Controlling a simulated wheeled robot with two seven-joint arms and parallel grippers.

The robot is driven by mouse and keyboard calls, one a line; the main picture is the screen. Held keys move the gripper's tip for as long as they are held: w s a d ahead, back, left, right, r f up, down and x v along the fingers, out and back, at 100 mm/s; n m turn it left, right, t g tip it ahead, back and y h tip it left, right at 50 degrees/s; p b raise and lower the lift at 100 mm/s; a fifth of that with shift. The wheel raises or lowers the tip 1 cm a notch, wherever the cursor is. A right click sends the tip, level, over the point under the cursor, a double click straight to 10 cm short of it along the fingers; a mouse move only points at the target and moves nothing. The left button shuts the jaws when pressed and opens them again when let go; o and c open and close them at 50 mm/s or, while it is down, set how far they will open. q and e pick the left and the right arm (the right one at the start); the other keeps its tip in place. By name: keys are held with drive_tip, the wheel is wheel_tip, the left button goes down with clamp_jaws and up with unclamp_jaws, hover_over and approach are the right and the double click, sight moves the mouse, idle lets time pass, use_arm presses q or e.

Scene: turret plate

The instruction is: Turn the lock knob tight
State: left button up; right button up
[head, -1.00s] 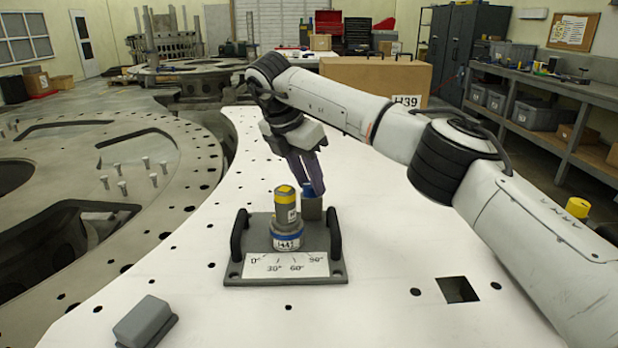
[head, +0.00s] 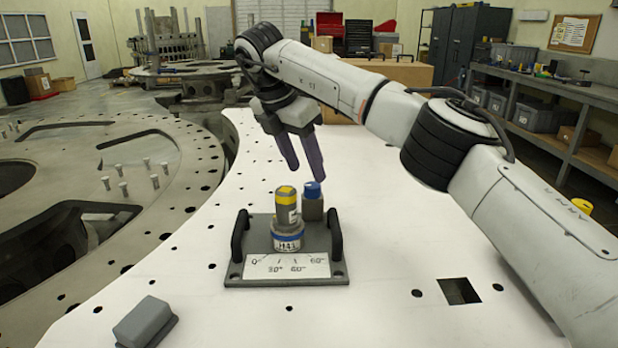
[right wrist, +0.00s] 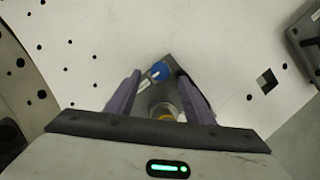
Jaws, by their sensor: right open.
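The lock knob is a small blue-topped knob (head: 312,190) on a grey post at the back right of a grey fixture plate (head: 235,270). It also shows in the right wrist view as a blue disc with a pale mark (right wrist: 159,71). In front of it stands a taller grey cylinder with a yellow top (head: 287,205) and a blue-banded collar. My right gripper (head: 301,175) is open and empty, above and behind the knob, pointing down. In the right wrist view the knob lies between and beyond the two fingers. My left gripper is in neither view.
Two black handles (head: 239,235) flank the fixture, with an angle scale (head: 287,266) at its front. A grey block (head: 144,322) lies at the near left. The white table has small holes and a square opening (head: 458,291). A large box (head: 385,75) stands behind.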

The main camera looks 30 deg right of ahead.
drive_tip(key=shift+v, duration=2.75)
